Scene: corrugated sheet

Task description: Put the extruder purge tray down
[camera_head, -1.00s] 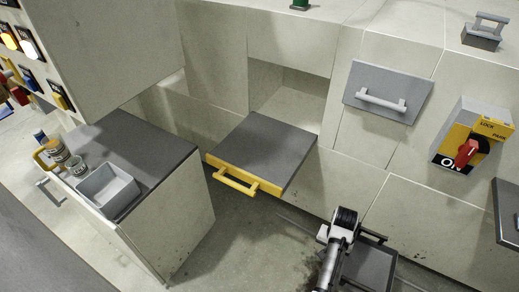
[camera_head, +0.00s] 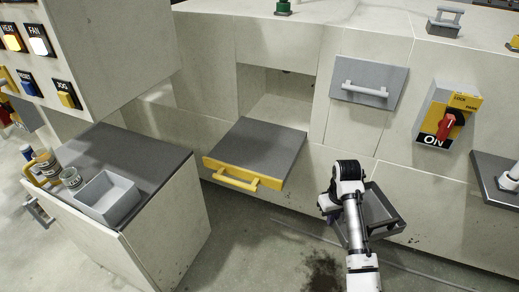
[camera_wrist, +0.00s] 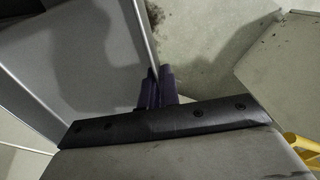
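The extruder purge tray, a dark grey shallow tray with a raised rim, hangs beside my arm in the head view (camera_head: 382,208). It is above the floor, in front of the cabinet wall, and my arm covers part of it. In the wrist view the tray (camera_wrist: 95,50) fills the left side. My gripper (camera_wrist: 156,88) has its dark fingers close together at the tray's edge, shut on it. In the head view the fingertips are hard to make out.
A dark-topped counter (camera_head: 135,150) at left holds a light grey bin (camera_head: 108,200) and cans. A grey drawer with a yellow handle (camera_head: 240,178) juts out, its top clear. A red rotary switch (camera_head: 446,125) and a grey ledge (camera_head: 495,170) are at right.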

